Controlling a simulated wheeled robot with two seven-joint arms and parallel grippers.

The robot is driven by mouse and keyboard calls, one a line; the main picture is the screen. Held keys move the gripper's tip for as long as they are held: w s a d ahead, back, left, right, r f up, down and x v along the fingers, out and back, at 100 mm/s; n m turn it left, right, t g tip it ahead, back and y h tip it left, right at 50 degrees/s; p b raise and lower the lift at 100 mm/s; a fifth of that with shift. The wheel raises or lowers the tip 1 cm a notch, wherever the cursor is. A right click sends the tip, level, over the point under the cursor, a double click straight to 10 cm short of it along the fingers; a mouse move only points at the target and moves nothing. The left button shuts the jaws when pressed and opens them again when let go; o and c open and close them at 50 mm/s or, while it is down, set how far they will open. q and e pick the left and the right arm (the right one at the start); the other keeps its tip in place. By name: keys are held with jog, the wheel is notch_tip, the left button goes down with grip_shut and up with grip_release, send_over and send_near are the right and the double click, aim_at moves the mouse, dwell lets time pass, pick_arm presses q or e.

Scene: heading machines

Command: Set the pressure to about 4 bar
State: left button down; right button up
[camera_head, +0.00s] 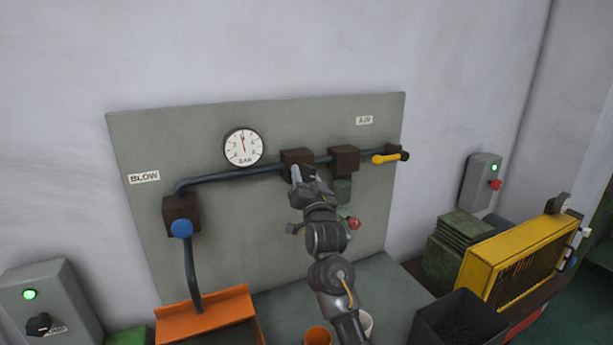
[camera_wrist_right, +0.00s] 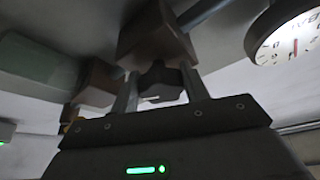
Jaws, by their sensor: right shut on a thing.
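The round white pressure gauge (camera_head: 243,147), marked BAR, is on the grey panel. Its red needle points almost straight up; the numerals are too small to read surely. The gauge shows in part in the wrist view (camera_wrist_right: 290,38). Right of the gauge is a brown regulator block (camera_head: 297,157) on the pipe. My right gripper (camera_head: 299,176) is at its underside. In the wrist view its fingers are shut on a dark knob (camera_wrist_right: 160,84) below the block (camera_wrist_right: 155,38). The knob is mostly hidden in the head view. My left gripper is not in view.
A second brown block (camera_head: 344,158) with a green bowl and a yellow lever (camera_head: 385,159) are to the right. A blue-handled valve (camera_head: 181,228) is by the BLOW sign. Below are an orange tray (camera_head: 207,310), a black bin (camera_head: 458,322) and a yellow framed unit (camera_head: 515,262).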

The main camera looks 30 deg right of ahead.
jog(key=shift+a+m+g+h, duration=0.1)
jog(key=shift+m+g+h, duration=0.35)
jog(key=shift+m, duration=0.95)
jog(key=o, duration=1)
jog(key=shift+s+a+f, duration=0.1)
jog(key=shift+s+f, duration=0.1)
jog(key=shift+s, duration=0.05)
jog(key=shift+b+v, duration=1.9)
jog(key=shift+v, duration=3.2)
jog(key=shift+a, duration=0.15)
